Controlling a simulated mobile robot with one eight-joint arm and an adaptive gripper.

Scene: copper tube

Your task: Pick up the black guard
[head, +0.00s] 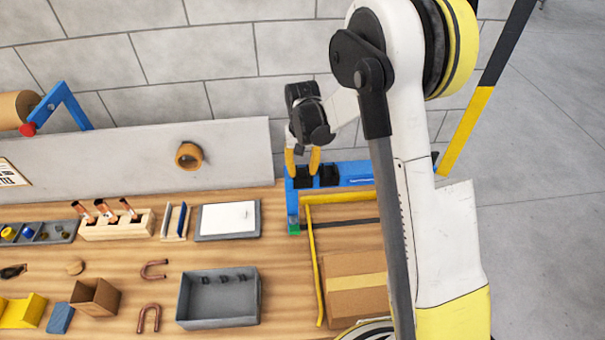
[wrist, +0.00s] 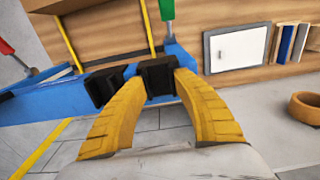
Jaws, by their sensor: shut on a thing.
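The black guard (wrist: 158,80) is a small dark block between the yellow fingertips in the wrist view. It also shows in the head view (head: 303,181), at the left end of the blue frame (head: 345,181). My gripper (head: 302,172) points down from above and is shut on this guard, one finger on each side. The guard is still at the blue frame; I cannot tell whether it touches it. A second similar black block (head: 329,175) sits beside it on the frame, outside the fingers, and also shows in the wrist view (wrist: 104,87).
A cardboard box (head: 352,280) and yellow rails stand in front of the frame. A grey bin (head: 218,314), a white panel (head: 228,217) and a wooden rack of copper tubes (head: 118,231) are on the bench to the left. A grey wall rises close behind.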

